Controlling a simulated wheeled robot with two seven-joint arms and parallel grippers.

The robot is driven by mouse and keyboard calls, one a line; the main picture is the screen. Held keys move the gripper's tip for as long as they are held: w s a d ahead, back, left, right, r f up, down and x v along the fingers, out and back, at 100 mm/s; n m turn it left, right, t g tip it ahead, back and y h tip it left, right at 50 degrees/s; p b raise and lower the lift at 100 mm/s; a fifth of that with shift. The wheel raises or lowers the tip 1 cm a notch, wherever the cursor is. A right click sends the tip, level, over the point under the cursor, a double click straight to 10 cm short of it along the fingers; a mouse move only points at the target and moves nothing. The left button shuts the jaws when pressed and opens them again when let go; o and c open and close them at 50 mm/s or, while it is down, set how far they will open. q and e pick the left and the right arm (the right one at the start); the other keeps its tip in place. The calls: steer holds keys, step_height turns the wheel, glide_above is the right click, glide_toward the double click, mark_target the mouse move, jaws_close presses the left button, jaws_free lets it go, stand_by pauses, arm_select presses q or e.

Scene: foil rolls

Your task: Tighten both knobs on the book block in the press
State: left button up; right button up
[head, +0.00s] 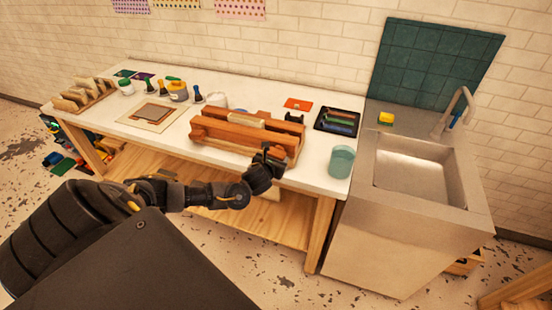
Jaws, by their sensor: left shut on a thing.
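The wooden press (225,132) lies on the white bench top, made of reddish-brown beams. A pale book block (247,119) sits between its beams and shows above them. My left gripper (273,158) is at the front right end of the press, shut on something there. It appears to be the right knob, but the gripper's dark body hides it. The left knob cannot be made out clearly at this size. My right gripper is not in view.
A teal cup (341,161) stands right of the press near the bench edge. A black tray (338,122) with foil rolls and an orange card (298,104) lie behind. Left are a framed board (151,114), bottles and a wooden rack (82,96). A sink (418,170) is at right.

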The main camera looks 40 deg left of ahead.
arm_select(q)
steer(key=shift+s+d+f, duration=0.1)
steer(key=shift+s+f, duration=0.15)
steer(key=shift+f, duration=0.1)
steer(key=o, duration=0.8)
steer(key=shift+r, duration=0.1)
steer(key=shift+o, duration=0.8)
steer(key=shift+s+r, duration=0.1)
steer(key=shift+r, duration=0.1)
steer(key=b+v, duration=0.1)
steer(key=v, duration=0.9)
steer(key=shift+s+r, duration=0.15)
steer(key=shift+s, duration=0.15)
